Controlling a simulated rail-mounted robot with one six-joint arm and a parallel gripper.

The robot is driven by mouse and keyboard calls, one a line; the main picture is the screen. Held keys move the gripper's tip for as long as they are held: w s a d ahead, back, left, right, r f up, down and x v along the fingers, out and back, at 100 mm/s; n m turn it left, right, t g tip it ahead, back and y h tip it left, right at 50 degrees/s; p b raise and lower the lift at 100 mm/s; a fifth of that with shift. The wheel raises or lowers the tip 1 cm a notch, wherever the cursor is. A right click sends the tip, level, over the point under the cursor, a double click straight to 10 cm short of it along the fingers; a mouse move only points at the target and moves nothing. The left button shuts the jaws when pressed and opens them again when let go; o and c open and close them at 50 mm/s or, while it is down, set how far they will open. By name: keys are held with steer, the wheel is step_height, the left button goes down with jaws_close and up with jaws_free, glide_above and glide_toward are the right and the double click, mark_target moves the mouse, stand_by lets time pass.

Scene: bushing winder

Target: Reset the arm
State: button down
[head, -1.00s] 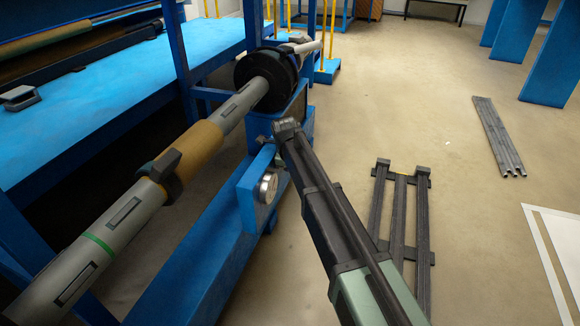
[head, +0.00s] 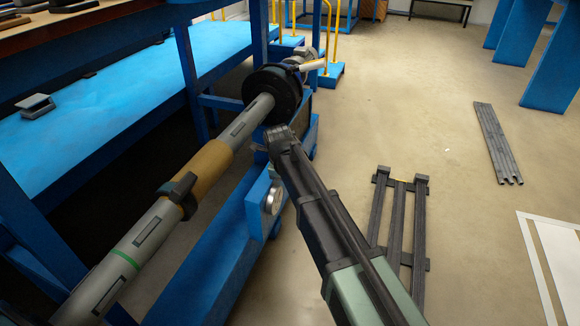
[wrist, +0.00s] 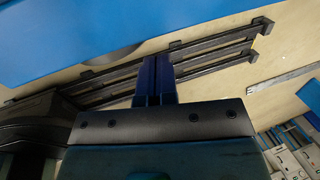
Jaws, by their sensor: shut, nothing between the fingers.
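My arm (head: 335,235) reaches up from the lower right of the head view, and its far end is beside the blue winder frame (head: 225,250). My gripper does not show clearly there. In the wrist view my gripper (wrist: 155,62) has two dark blue fingers side by side, closed together with nothing between them. The fingers point toward the dark slatted rack on the floor and a blue surface (wrist: 80,35). The winder's grey shaft (head: 150,230) with a tan sleeve (head: 208,170) lies to the left of my arm.
The black chuck (head: 272,92) is just beyond my arm's far end. The dark slatted rack (head: 398,220) lies on the floor right of my arm. Grey bars (head: 497,145) lie farther right. A blue bench (head: 100,100) stands at the left. Open floor is at centre right.

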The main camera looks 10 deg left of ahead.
steer(key=shift+s+a+r, duration=0.15)
steer(key=shift+s+r, duration=0.45)
steer(key=shift+s, duration=0.05)
